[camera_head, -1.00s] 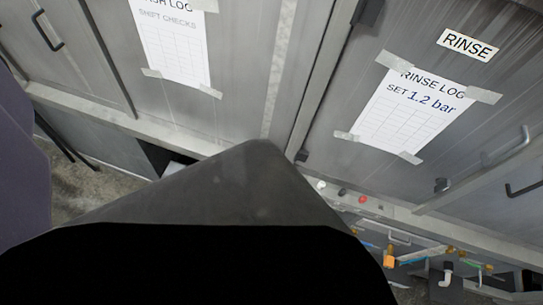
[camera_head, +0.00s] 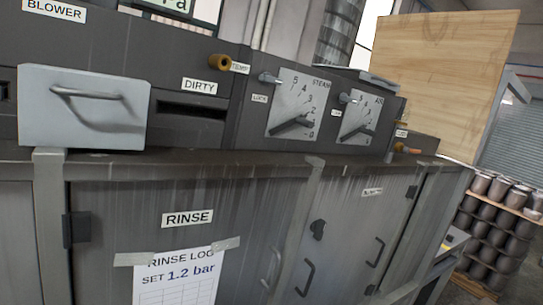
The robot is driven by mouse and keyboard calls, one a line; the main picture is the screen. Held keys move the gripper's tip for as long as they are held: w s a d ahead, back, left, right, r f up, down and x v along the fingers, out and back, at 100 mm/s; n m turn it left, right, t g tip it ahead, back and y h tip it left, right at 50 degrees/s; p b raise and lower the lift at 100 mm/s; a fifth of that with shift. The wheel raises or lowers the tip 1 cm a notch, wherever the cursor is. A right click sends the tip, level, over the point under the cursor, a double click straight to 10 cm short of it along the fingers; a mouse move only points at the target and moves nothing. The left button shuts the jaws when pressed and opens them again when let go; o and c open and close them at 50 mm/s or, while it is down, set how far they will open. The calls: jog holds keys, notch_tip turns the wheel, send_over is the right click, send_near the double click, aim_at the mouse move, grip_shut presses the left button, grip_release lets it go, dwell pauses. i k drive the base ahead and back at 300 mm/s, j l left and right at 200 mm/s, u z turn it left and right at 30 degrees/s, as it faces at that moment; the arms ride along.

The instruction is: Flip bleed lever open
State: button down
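No label that I can read as bleed shows. An orange-brown handle (camera_head: 220,61) sticks out beside a small tag above the DIRTY slot. Another orange-brown handle (camera_head: 408,149) lies near the right end of the machine, below a small blurred tag (camera_head: 401,133). Which of these, if either, is the bleed lever I cannot tell. Two dial plates, STEAM (camera_head: 297,104) and AIR (camera_head: 360,117), each have a dark pointer and a grey knob at the upper left. My gripper is not in view.
Below the ledge are grey doors, one with a RINSE label (camera_head: 188,218) and a taped rinse log (camera_head: 178,281). A grey panel with a bar handle (camera_head: 82,108) juts out at left.

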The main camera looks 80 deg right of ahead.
aim_at(414, 151)
jog(key=z, duration=3)
